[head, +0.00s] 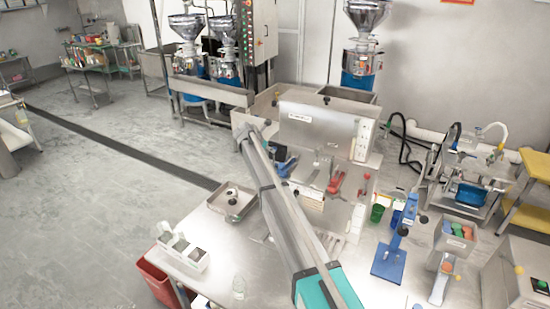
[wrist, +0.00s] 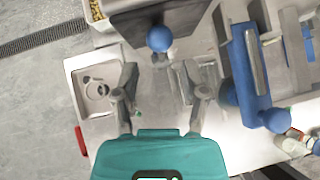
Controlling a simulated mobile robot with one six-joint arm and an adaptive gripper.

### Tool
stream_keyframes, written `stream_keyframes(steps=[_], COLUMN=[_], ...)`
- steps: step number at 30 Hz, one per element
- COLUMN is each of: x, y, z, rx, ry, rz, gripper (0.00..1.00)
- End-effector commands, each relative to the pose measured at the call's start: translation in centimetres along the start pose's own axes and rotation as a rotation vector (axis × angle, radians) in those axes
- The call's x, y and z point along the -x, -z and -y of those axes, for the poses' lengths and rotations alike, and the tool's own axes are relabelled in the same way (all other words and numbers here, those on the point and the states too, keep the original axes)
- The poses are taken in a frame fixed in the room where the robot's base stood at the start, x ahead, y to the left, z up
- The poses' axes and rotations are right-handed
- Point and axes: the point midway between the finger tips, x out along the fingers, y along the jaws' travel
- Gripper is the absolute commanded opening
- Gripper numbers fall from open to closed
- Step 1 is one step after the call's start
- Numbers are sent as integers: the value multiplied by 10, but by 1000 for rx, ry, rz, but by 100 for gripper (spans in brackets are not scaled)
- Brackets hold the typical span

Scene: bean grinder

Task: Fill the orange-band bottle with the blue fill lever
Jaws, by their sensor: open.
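My gripper (wrist: 164,96) is open and empty in the wrist view, its two fingers wide apart. A blue ball knob (wrist: 160,39), apparently the end of the blue fill lever, lies ahead of the fingers, roughly centred between them and not gripped. In the head view a blue part (head: 283,163) shows on the front of the steel machine (head: 318,128), beside my arm; I cannot tell if it is the same lever. My gripper cannot be made out there. No orange-band bottle can be clearly identified.
A red lever (head: 335,184) is on the machine, right of the blue part. A blue press stand (head: 389,262), a green cup (head: 377,213) and a bin of coloured items (head: 456,243) stand at right. A steel tray (head: 246,211) and white box (head: 199,263) stand left.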

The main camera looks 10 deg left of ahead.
Motion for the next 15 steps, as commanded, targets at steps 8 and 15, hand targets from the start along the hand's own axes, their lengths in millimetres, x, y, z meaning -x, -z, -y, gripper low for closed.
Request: stream_keyframes(steps=[8, 15], x=[-33, -53], y=[2, 1], z=[-1, 0], rx=[-1, -1], ry=[0, 1], rz=[0, 0], gripper=[56, 56])
